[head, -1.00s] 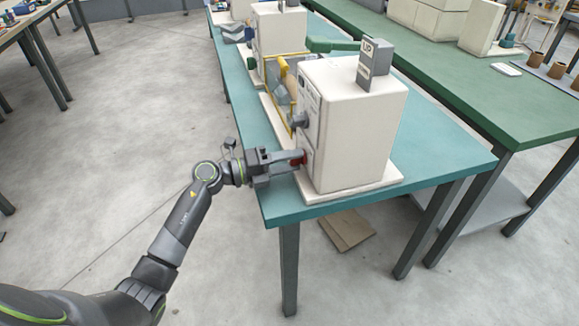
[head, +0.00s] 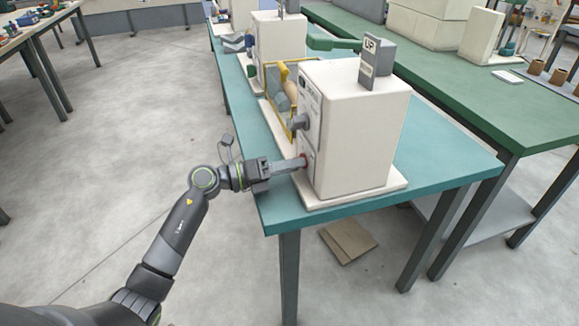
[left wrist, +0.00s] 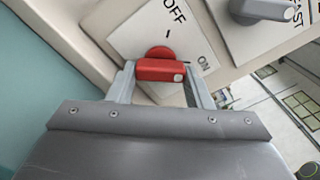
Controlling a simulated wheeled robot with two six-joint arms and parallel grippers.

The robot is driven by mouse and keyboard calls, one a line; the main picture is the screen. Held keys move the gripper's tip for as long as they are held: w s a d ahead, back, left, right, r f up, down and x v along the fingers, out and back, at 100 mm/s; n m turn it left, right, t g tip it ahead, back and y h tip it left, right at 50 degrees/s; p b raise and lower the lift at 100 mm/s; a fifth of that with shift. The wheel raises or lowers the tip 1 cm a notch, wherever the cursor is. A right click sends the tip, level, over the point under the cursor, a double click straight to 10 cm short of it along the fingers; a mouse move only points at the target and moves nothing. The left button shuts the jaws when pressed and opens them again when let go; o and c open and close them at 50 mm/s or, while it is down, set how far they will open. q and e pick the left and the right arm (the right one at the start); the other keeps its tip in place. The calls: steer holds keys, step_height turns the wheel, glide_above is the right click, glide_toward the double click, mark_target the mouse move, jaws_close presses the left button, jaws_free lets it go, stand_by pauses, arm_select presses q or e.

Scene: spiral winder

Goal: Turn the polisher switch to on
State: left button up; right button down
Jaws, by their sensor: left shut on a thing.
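The polisher switch (left wrist: 160,70) is a red knob with a bar handle on a white plate marked OFF and ON. Its white dot is at the right end of the bar, on the side of the ON mark. In the head view only a bit of red (head: 304,160) shows low on the front of the cream machine (head: 358,135). My left gripper (head: 298,164) reaches the knob from the left. In the left wrist view its fingers (left wrist: 161,84) stand on either side of the bar and are shut on it. My right gripper is not in view.
A grey selector knob (left wrist: 262,9) sits beside the switch plate; FAST is partly readable near it. The machine stands near the front end of a teal table (head: 450,172). A yellow-framed guard (head: 270,85) and other machines stand behind. Open floor lies left.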

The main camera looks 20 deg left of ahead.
arm_select(q)
steer(key=o, duration=1)
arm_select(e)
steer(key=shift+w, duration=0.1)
arm_select(q)
steer(key=v, duration=0.6)
steer(key=shift+f+b, duration=0.15)
steer(key=shift+b, duration=0.2)
steer(key=b+v, duration=0.1)
steer(key=v, duration=1)
steer(key=shift+s+a, duration=0.2)
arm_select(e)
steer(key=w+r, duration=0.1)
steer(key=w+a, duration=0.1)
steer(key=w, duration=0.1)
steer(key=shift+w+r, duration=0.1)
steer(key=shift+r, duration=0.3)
